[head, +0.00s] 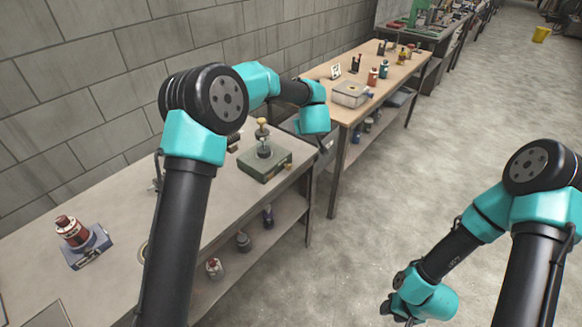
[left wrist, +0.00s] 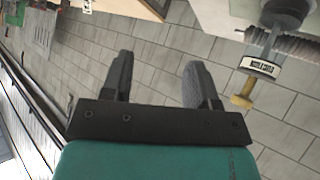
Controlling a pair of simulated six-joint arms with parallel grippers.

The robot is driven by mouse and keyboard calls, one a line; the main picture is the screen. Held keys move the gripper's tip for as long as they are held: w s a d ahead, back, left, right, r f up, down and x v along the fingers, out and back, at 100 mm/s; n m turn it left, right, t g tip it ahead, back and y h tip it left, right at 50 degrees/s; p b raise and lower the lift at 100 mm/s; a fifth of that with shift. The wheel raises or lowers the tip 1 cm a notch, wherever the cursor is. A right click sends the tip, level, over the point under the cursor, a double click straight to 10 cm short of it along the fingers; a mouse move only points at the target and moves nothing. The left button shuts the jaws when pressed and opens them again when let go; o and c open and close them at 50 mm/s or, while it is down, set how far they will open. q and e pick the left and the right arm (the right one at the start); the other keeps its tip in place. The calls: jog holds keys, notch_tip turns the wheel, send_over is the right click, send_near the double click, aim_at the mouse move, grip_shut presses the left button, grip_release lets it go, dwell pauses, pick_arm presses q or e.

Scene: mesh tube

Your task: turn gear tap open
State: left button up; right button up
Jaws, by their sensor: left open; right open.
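A tap-like fitting (head: 263,149) stands upright on a green base (head: 279,167) at the bench's right end. It has a grey body and a yellow knob (head: 262,122) on top. In the left wrist view the grey body (left wrist: 284,14), a labelled band (left wrist: 260,67) and the yellow knob (left wrist: 241,100) show at the right, upside down. My left gripper (left wrist: 158,72) is open and empty, its fingers beside the knob and apart from it. In the head view it is mostly hidden by its own wrist. My right gripper (head: 393,312) is open and empty, low at the bottom right, far from the fitting.
A red-brown bottle (head: 72,231) stands on a blue box (head: 91,247) at the bench's left. Several small containers sit on the shelf below. A second wooden bench (head: 392,79) with boxes and bottles stands behind. A block wall (head: 80,90) runs along the left.

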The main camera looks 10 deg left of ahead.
aim_at(290, 168)
pick_arm(q)
jog(key=s+f+n+g, duration=0.1)
jog(key=s+n+g, duration=0.5)
jog(key=s+g, duration=0.1)
jog(key=shift+s+d+f, duration=0.15)
jog(key=shift+d+f, duration=0.15)
jog(key=x, duration=1.7)
jog(key=shift+a+f, duration=0.1)
jog(key=shift+a, duration=0.3)
jog(key=shift+c, duration=0.5)
jog(key=c, duration=0.8)
